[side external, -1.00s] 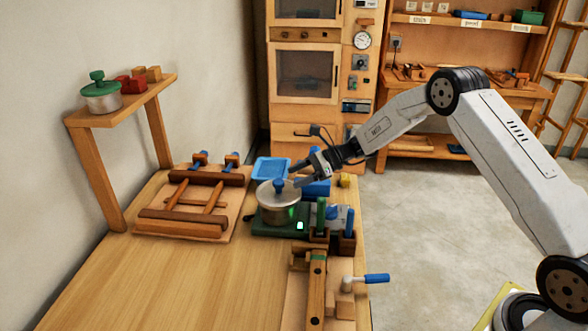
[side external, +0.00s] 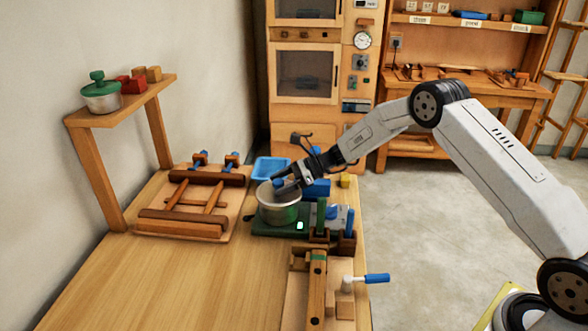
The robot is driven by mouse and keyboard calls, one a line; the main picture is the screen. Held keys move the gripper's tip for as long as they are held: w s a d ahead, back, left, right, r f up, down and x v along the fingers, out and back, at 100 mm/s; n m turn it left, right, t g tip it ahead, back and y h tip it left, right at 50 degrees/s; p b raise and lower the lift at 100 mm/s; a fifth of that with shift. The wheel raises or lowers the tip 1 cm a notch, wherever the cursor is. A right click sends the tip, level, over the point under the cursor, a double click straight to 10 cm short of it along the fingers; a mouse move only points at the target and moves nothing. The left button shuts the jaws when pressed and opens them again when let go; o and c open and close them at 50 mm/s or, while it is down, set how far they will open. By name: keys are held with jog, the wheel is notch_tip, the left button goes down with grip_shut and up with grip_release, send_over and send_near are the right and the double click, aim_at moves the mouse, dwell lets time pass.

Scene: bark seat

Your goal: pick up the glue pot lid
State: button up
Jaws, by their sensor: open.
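The glue pot (side external: 279,211) is a metal pot standing on a green hot plate (side external: 262,232) near the right side of the workbench.
A second pot with a green lid (side external: 101,95) sits on a small wooden shelf (side external: 149,88) at the left. A wooden frame (side external: 195,200), a blue tray (side external: 266,166) and a blue-handled clamp (side external: 377,278) lie around the pot. The front left of the bench (side external: 170,285) is clear.

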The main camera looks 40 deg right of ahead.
grip_shut()
dwell(0.3)
jog(key=shift+r, duration=0.75)
jog(key=shift+s+d+r, duration=0.1)
jog(key=shift+s+r, duration=1.8)
jog(key=shift+s, duration=0.45)
jog(key=shift+s+d+r, duration=0.1)
jog(key=shift+s+r, duration=1.85)
jog(key=shift+s, duration=0.35)
jog(key=shift+s+d+r, duration=0.1)
jog(key=shift+s+r, duration=1.8)
jog(key=shift+s, duration=0.45)
